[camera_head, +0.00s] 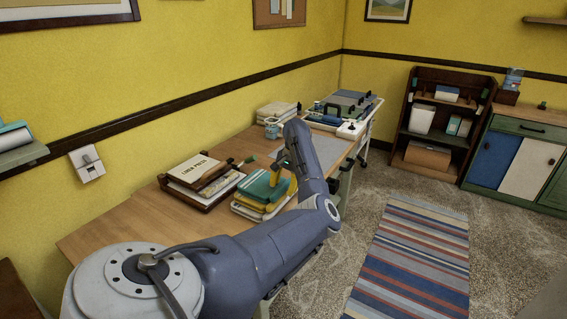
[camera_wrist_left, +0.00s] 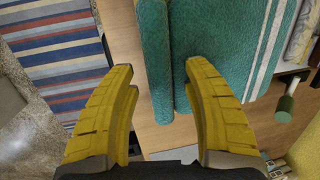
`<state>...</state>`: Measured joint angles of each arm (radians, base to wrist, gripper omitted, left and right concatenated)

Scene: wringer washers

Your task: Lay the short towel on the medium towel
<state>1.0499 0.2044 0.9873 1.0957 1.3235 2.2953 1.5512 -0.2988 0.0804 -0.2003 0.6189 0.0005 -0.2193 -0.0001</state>
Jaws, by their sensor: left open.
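A folded teal towel with pale stripes (camera_head: 263,186) lies on top of a small stack on the wooden table. Yellow folded cloth (camera_head: 262,206) shows beneath it. I cannot tell from size which is the short towel and which the medium one. My left gripper (camera_head: 284,168), with yellow fingers, is over the stack's right side. In the left wrist view my left gripper (camera_wrist_left: 160,72) is open, with a teal rolled edge (camera_wrist_left: 156,60) between its fingers. Whether they touch it is unclear. A striped teal cloth (camera_wrist_left: 222,45) lies just right. My right gripper is not in view.
A wooden tray (camera_head: 222,191) with a cream book and more items stands left of the stack. A mug (camera_head: 272,129) and pale folded cloths (camera_head: 278,110) are farther back. The table's left part (camera_head: 125,222) is bare. A striped rug (camera_head: 415,255) lies on the floor.

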